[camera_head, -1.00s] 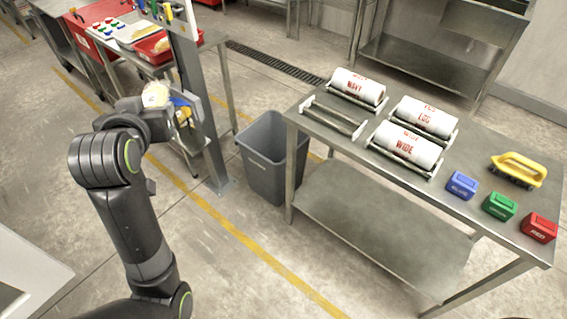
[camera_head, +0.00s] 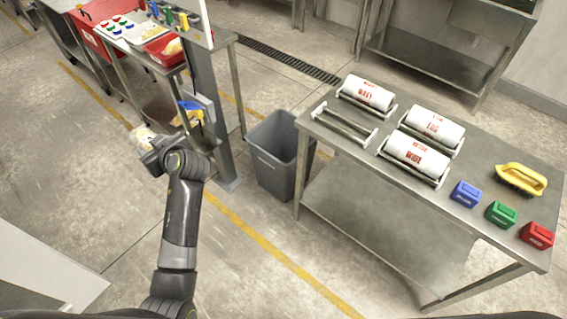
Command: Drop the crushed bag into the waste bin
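The crushed bag (camera_head: 142,134) is a small pale, yellowish bundle at the tip of my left gripper (camera_head: 147,142). The gripper is shut on it and holds it up over the floor, left of the post. My own wrist hides part of the fingers and the bag's lower side. The grey waste bin (camera_head: 274,178) stands upright on the floor, to the right of the gripper and apart from it. The part of its inside that shows looks empty. My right gripper is not in view.
A metal post (camera_head: 207,110) and a blue and yellow item (camera_head: 190,112) stand between the gripper and the bin. A steel table (camera_head: 330,150) with several white rolls is right of the bin. A bench with red trays (camera_head: 165,50) is at the upper left.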

